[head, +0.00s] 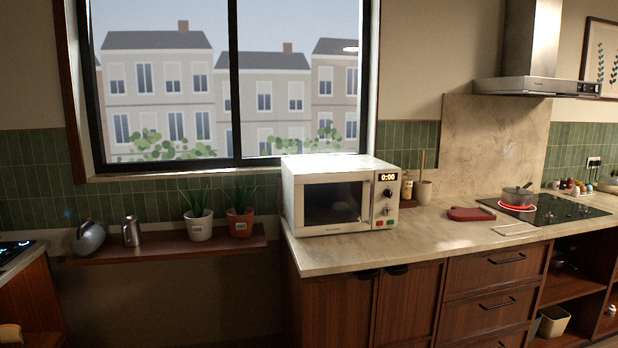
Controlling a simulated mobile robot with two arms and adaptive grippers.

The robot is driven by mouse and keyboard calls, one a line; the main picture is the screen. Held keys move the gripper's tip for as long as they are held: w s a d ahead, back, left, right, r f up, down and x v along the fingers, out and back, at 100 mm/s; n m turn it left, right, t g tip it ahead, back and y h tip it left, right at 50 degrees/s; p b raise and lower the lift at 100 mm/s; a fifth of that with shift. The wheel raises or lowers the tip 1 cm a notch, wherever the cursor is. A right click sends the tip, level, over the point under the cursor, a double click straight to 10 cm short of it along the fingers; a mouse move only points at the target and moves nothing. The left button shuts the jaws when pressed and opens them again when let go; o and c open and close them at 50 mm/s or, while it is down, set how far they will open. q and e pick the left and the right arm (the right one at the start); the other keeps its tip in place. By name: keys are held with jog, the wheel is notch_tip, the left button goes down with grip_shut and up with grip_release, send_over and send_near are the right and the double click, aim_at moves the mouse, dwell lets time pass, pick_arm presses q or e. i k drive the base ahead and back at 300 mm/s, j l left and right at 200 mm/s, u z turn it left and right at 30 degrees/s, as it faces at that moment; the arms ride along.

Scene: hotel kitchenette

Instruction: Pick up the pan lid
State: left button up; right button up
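A small grey pan (517,195) stands on the black cooktop (560,211) at the right, over a ring that glows red. A short dark piece sticks up at the pan's upper right; at this size I cannot tell whether it is a lid knob or a handle. I cannot make out a separate pan lid with certainty. Neither of my grippers is in view.
A red oven mitt (470,214) lies on the counter (440,240) left of the cooktop. A white microwave (340,195) stands at the counter's left end. A range hood (530,87) hangs above. A wooden shelf (170,250) holds plants, a kettle and a metal jug.

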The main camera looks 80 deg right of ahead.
aim_at(516, 191)
jog(key=z, duration=4.7)
jog(key=i+z, duration=0.4)
jog(key=i, duration=3.35)
jog(key=i+u, duration=0.45)
jog(key=i+l+u, duration=0.2)
jog(key=u, duration=0.25)
jog(key=i+l+u, duration=0.3)
jog(key=u, duration=0.15)
